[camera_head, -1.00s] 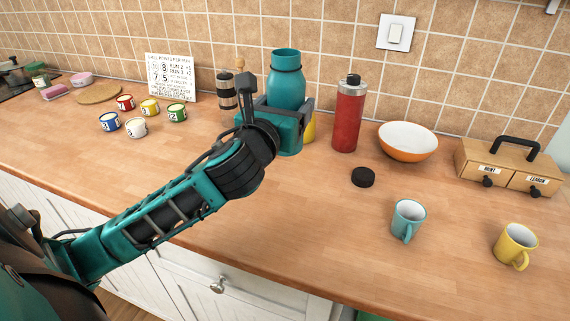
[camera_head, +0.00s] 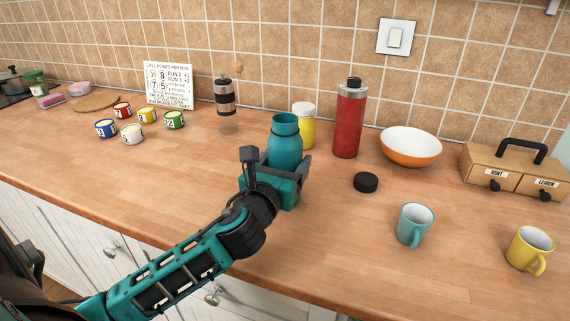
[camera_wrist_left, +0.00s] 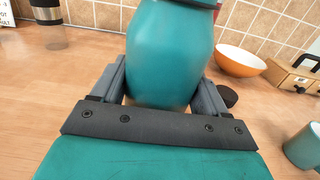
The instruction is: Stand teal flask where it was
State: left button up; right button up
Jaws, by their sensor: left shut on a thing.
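The teal flask (camera_head: 285,143) is upright with its top open, near the middle of the counter in the head view. My left gripper (camera_head: 283,172) is shut on its lower body. In the left wrist view the flask (camera_wrist_left: 168,55) stands between the two fingers (camera_wrist_left: 160,95). The gripper hides the flask's base in the head view, so I cannot tell whether it touches the counter. A black round lid (camera_head: 366,182) lies on the counter to the right of the flask. My right gripper is not in view.
A yellow jar (camera_head: 303,128) and a red flask (camera_head: 348,120) stand behind the teal flask. A grinder (camera_head: 225,97) is behind left. An orange bowl (camera_head: 410,147), teal mug (camera_head: 414,225) and yellow mug (camera_head: 529,248) are to the right. The counter's front middle is clear.

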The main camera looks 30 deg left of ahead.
pick_arm(q)
jog(key=o, duration=1.5)
jog(key=shift+f, duration=0.1)
jog(key=shift+o, duration=0.2)
jog(key=shift+s, duration=0.1)
jog(key=v, duration=1.1)
jog(key=shift+s+b, duration=0.35)
jog(key=shift+s, duration=0.05)
